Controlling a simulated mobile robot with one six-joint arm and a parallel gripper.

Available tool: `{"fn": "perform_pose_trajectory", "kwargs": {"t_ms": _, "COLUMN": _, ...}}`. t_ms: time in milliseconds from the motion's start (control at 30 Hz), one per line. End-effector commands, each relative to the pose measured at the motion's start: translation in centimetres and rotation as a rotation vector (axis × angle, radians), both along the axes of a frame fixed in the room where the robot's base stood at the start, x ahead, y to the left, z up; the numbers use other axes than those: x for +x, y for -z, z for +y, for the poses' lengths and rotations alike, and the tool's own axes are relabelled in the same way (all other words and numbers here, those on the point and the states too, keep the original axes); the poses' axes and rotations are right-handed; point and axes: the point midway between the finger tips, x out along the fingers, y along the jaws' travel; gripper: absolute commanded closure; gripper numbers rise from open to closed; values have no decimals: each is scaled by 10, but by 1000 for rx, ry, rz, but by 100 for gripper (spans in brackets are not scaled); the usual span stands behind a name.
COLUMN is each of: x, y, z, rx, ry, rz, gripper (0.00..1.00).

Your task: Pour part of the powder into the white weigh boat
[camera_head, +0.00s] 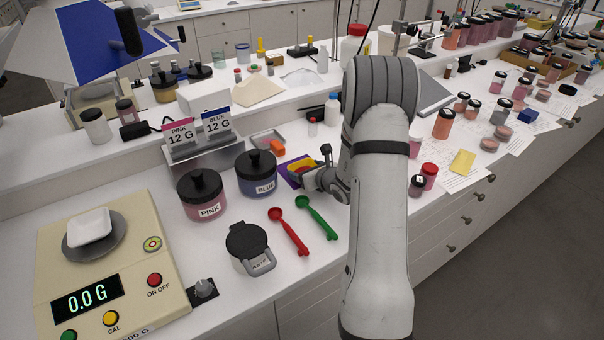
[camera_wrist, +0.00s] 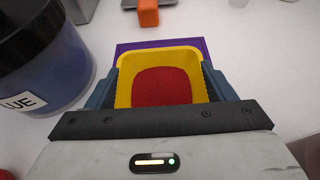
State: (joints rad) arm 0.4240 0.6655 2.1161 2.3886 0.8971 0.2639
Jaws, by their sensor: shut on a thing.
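The white weigh boat (camera_head: 89,228) sits on the round grey pan of the cream balance at the left, whose display reads 0.0 G. My gripper (camera_head: 315,174) is shut on a yellow tray (camera_wrist: 124,80), with one finger on each side of it in the wrist view. Red powder (camera_wrist: 162,86) lies in the yellow tray. The tray is over or on a purple pad (camera_wrist: 197,44); I cannot tell whether it touches. In the head view the tray (camera_head: 301,166) is partly hidden by my gripper.
The blue jar (camera_head: 256,174) stands close left of the tray, with the pink jar (camera_head: 202,196) beyond it. Red (camera_head: 288,230) and green (camera_head: 316,217) scoops and a black-lidded container (camera_head: 250,246) lie in front. An orange block (camera_head: 277,147) is behind.

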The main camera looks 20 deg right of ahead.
Motion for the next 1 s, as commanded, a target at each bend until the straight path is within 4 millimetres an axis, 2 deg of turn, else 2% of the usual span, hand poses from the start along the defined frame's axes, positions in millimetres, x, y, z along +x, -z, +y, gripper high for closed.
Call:
{"fn": "perform_pose_trajectory", "kwargs": {"t_ms": 167, "x": 0, "y": -21, "z": -1, "rx": -3, "ry": 1, "rz": -5, "gripper": 45}}
{"fn": "perform_pose_trajectory", "kwargs": {"t_ms": 400, "x": 0, "y": -66, "z": -1, "rx": -3, "ry": -1, "rz": -6, "gripper": 45}}
{"fn": "perform_pose_trajectory", "kwargs": {"t_ms": 600, "x": 0, "y": -92, "z": -1, "rx": -2, "ry": 0, "rz": -2, "gripper": 45}}
{"fn": "perform_pose_trajectory", "kwargs": {"t_ms": 733, "x": 0, "y": -98, "z": -1, "rx": 0, "ry": 1, "rz": -2, "gripper": 45}}
{"fn": "perform_pose_trajectory", "kwargs": {"t_ms": 1000, "x": 0, "y": -99, "z": -1, "rx": 1, "ry": 1, "rz": -1, "gripper": 45}}
